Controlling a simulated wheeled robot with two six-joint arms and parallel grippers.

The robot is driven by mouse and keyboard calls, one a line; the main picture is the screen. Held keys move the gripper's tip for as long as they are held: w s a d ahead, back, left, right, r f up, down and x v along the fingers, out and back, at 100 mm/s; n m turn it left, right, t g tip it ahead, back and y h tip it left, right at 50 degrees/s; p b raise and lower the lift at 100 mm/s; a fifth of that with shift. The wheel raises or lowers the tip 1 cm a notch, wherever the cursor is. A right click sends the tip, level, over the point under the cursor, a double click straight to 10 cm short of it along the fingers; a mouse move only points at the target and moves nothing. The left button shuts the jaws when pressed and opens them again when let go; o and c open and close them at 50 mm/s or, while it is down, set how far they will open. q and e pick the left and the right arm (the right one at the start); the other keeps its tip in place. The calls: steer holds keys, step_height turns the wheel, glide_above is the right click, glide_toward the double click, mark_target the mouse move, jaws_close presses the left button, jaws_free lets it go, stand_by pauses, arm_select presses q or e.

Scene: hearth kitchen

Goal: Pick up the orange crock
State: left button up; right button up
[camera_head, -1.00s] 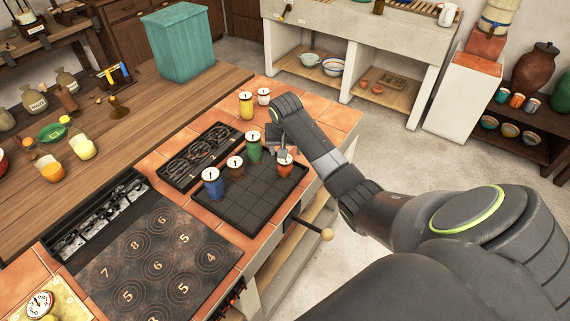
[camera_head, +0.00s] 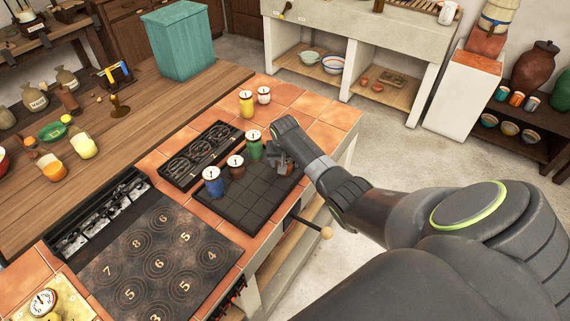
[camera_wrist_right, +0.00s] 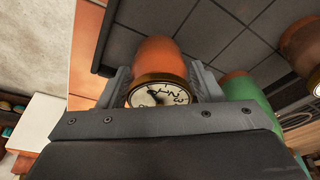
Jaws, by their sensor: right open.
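The orange crock (camera_wrist_right: 158,56) stands on the dark gridded tray (camera_head: 242,207), with a dial-like lid facing the right wrist camera. In the head view it is mostly hidden behind my right gripper (camera_head: 283,161). In the wrist view the two fingers of my right gripper (camera_wrist_right: 162,84) are open, one on each side of the crock near its lid. I cannot tell whether they touch it. My left gripper is not in view.
On the tray near the gripper stand a green crock (camera_head: 254,146), a brown crock (camera_head: 237,170) and a blue crock (camera_head: 213,184). A yellow crock (camera_head: 246,106) and a white crock (camera_head: 264,96) stand on the tiles behind. A numbered hob plate (camera_head: 135,270) lies at front left.

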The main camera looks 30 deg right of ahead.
steer(key=c, duration=0.9)
